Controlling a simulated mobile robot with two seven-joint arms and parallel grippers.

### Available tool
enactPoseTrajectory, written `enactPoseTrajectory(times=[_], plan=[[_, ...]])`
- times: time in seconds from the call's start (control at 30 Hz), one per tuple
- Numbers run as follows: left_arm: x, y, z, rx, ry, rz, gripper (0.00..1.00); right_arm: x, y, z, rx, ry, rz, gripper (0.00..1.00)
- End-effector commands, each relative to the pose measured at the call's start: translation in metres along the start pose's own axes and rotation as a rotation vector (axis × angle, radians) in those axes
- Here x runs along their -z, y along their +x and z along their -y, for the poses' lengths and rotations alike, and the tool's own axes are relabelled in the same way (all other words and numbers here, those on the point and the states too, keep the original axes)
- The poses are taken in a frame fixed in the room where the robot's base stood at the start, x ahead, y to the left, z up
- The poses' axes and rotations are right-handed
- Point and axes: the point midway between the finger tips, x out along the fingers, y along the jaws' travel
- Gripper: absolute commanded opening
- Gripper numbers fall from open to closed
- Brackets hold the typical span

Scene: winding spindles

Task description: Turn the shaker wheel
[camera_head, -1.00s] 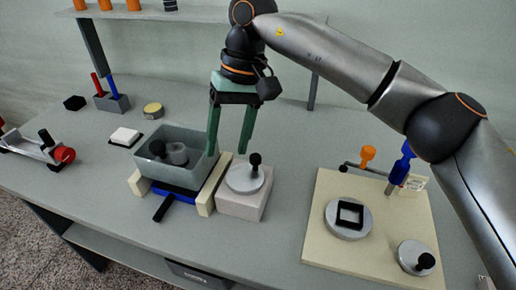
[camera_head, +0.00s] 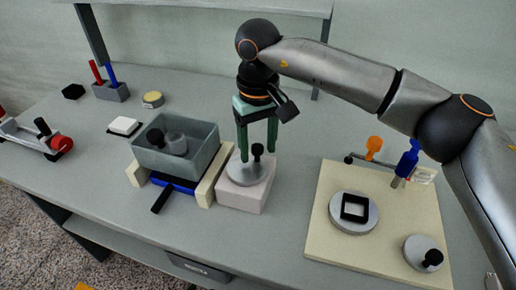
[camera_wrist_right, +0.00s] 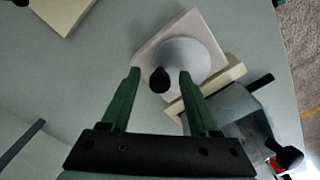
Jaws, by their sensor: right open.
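The shaker wheel is a grey disc (camera_head: 248,176) with an upright black knob (camera_head: 257,150), on a pale block (camera_head: 238,198) at the right side of the shaker's grey tray (camera_head: 198,163). My right gripper (camera_head: 257,156) points down over the wheel, open, with its green fingers on either side of the knob. In the right wrist view the knob (camera_wrist_right: 159,80) shows between the fingertips, with gaps, and the disc (camera_wrist_right: 195,55) lies behind. Whether the fingertips reach down to the knob's height is hard to tell. My left gripper is out of view.
The tray holds a grey cup (camera_head: 176,143) and a dark round item (camera_head: 155,137). A black lever (camera_head: 162,199) sticks out in front. A beige board (camera_head: 322,230) with two more discs, an orange handle (camera_head: 374,147) and a blue handle (camera_head: 407,160) lies right. The table between is clear.

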Motion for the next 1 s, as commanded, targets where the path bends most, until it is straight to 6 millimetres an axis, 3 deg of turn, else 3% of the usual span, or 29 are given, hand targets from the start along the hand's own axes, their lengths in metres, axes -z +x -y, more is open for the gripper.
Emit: enactPoseTrajectory(times=[0.4,0.9,1.0], plan=[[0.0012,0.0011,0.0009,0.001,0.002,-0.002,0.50,-0.0002,0.0104,-0.0001,0.001,0.000,0.000,0.61],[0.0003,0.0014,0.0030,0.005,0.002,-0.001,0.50,-0.0001,0.0101,0.0000,0.001,0.000,0.000,0.06],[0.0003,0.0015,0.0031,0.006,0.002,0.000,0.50,-0.0001,0.0100,-0.0001,0.001,0.000,0.000,0.00]])
